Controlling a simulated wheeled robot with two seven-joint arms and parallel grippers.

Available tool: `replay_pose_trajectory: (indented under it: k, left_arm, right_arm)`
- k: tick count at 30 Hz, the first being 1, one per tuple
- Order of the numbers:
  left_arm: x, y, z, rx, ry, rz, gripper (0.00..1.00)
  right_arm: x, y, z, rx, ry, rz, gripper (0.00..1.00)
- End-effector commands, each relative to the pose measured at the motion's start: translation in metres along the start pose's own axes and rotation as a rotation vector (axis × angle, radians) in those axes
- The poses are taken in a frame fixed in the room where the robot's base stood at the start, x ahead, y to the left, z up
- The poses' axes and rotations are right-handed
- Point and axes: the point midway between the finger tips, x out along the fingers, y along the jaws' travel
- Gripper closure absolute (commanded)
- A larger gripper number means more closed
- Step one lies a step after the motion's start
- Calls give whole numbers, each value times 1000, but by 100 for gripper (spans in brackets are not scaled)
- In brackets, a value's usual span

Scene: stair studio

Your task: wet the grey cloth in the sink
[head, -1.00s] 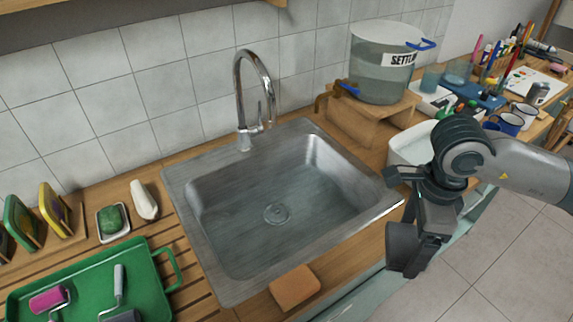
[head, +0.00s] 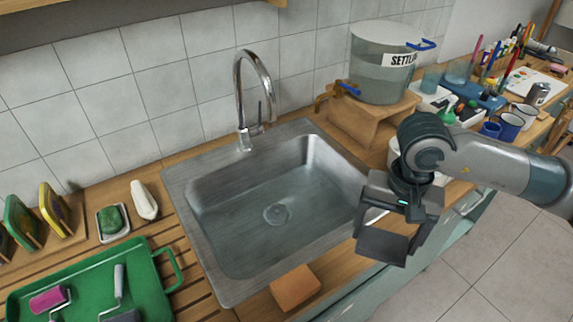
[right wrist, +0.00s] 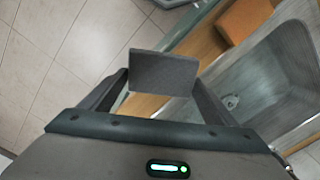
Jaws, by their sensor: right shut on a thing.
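The sink (head: 240,240) is a grey steel basin set in the wooden counter; its drain shows and I see no water in it. The chrome tap (head: 245,95) stands at its back edge with no visible stream. My right gripper (head: 392,225) is just right of the sink, over the counter's front edge. It is shut on a flat dark grey piece, which I take as the grey cloth (head: 382,246). The cloth also shows between the fingers in the right wrist view (right wrist: 163,73). My left gripper is not in view.
An orange-brown sponge (head: 295,288) lies at the sink's front edge. A green tray (head: 150,265) with rollers is at left, near a soap dish (head: 113,238). A labelled water tub (head: 380,85) stands on a wooden stand (head: 350,128) behind right. Cups and brushes crowd the right.

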Motion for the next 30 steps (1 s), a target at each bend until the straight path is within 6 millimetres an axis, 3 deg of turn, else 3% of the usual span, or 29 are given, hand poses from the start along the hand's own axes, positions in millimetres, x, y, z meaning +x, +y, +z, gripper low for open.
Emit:
replay_pose_trajectory:
  k: [6,12,30]
  left_arm:
    - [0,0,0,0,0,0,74]
    - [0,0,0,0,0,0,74]
    - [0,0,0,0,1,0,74]
  right_arm:
    - [2,-9,-1,-260,1,1,36]
    - [3,-13,-1,-395,2,2,36]
    - [4,-14,-1,-424,2,2,36]
